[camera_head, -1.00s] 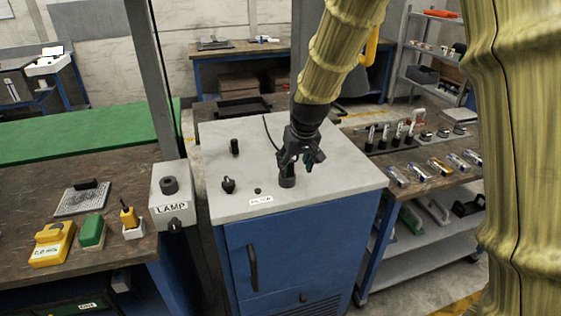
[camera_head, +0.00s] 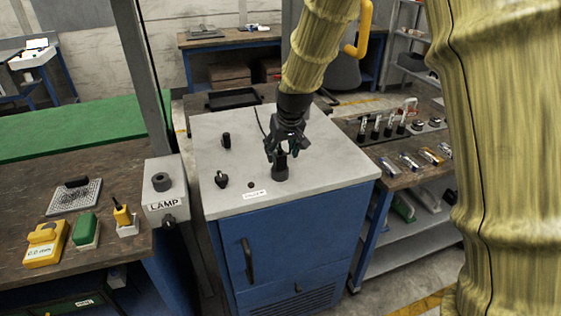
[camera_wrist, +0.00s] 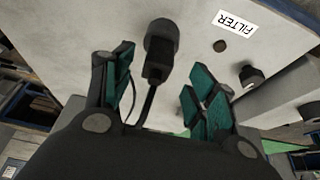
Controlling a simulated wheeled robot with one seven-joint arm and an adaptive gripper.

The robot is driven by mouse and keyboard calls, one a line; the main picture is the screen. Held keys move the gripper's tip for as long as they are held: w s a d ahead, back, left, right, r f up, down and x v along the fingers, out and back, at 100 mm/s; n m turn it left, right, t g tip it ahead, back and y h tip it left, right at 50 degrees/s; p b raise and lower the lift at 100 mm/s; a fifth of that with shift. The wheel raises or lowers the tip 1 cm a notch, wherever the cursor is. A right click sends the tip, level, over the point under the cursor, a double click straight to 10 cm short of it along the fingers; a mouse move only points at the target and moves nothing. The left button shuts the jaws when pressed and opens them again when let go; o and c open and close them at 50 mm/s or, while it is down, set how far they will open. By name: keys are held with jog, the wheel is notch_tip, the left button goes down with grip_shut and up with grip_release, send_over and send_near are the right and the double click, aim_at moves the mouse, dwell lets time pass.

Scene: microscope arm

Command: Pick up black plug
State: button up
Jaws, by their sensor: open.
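The black plug (camera_head: 281,161) stands upright in a round black socket (camera_head: 281,175) on the grey top of the blue cabinet (camera_head: 330,167). In the wrist view the plug (camera_wrist: 154,68) has a thin black cable running back from it towards my gripper, and the socket (camera_wrist: 162,38) lies just beyond it. My gripper (camera_head: 279,153) is at the plug's upper end and open. In the wrist view its teal-padded fingers (camera_wrist: 160,84) are spread to the left and right of the plug and cable, with gaps on both sides.
A black knob (camera_head: 221,180), a short black cylinder (camera_head: 226,141) and a FILTER label (camera_wrist: 235,22) are on the cabinet top. A LAMP box (camera_head: 162,190) stands at its left. Shelves with small tools (camera_head: 400,160) stand at the right.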

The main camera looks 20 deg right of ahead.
aim_at(280, 154)
jog(key=shift+w+p+x, duration=0.25)
jog(key=shift+p+x, duration=0.5)
jog(key=shift+x, duration=1.65)
jog(key=shift+d, duration=0.15)
jog(key=c, duration=1.2)
